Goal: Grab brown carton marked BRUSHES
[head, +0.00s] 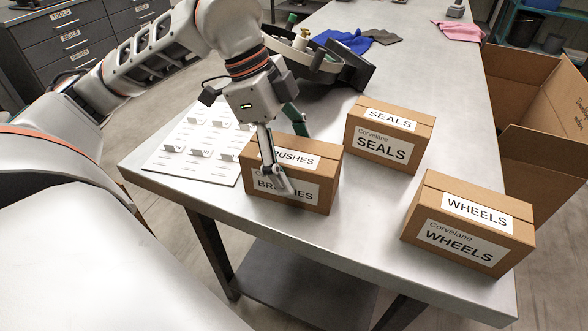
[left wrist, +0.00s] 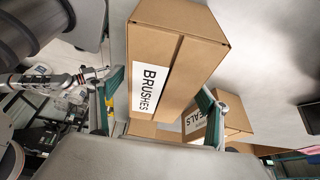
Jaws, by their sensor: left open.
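The brown carton marked BRUSHES (head: 318,185) stands upright on the near edge of the grey table. It also shows between my fingers in the left wrist view (left wrist: 180,60). My left gripper (head: 293,162) is open above this carton. One finger reaches down in front of its labelled near side and covers part of the lettering; the other, with a green pad, is at its far side. I cannot tell whether either finger touches it. My right gripper is not in view.
A carton marked SEALS (head: 421,125) and one marked WHEELS (head: 482,258) stand to the right on the table (head: 370,230). A white board with small parts (head: 185,165) lies to the left. An empty open box (head: 535,150) is beyond the right edge.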

